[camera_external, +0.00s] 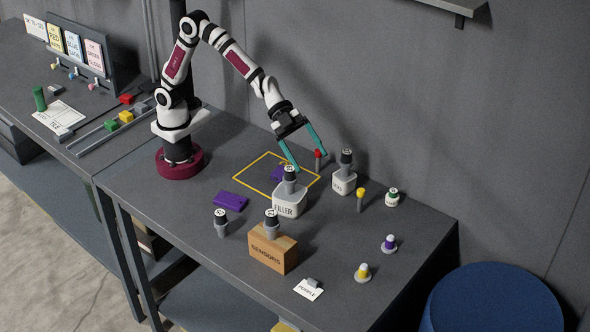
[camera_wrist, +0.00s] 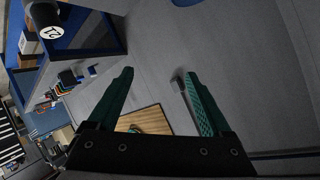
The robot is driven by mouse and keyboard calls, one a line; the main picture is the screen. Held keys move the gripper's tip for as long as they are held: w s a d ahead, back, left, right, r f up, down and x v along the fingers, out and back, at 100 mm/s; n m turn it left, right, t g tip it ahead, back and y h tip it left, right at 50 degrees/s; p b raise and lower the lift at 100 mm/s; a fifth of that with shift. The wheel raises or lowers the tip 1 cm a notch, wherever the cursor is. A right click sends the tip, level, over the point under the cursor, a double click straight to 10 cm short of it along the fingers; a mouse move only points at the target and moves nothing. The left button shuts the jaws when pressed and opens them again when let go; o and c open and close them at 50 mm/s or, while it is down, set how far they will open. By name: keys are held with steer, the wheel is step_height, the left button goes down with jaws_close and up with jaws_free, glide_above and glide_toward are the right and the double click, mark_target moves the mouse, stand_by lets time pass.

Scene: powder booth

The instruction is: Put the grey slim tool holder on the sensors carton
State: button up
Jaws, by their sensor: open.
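The sensors carton (camera_external: 270,252) is a brown box near the table's front edge. A grey tool holder with a black top (camera_external: 271,224) stands upright on it. Similar holders stand on the table left of the carton (camera_external: 221,222), on the white FILLER container (camera_external: 290,180) and on another white container (camera_external: 346,162); I cannot tell which is the slimmest. My gripper (camera_external: 310,160) is open and empty, its teal fingers apart, just behind and above the FILLER holder. In the wrist view my open gripper (camera_wrist: 155,100) has nothing between its fingers; a dark holder top with a white numbered disc (camera_wrist: 46,20) shows at top left.
A purple block (camera_external: 230,201) lies left of the FILLER container (camera_external: 289,206), near a yellow outlined square (camera_external: 246,163). A PURPLE card (camera_external: 309,290) lies in front.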

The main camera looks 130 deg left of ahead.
steer(key=s+a+n+g+y, duration=0.25)
steer(key=s+a+y, duration=0.2)
steer(key=s, duration=0.45)
steer(key=s+a+n+g+y, duration=0.25)
steer(key=s+a, duration=0.25)
steer(key=s, duration=0.3)
steer(key=s+d+f+g, duration=0.2)
steer(key=s+f+g, duration=0.1)
steer(key=s, duration=1)
steer(key=s+d+f+g+h, duration=0.1)
steer(key=s+f+g, duration=0.3)
steer(key=s, duration=0.9)
steer(key=shift+s+d, duration=0.3)
steer(key=shift+d, duration=0.3)
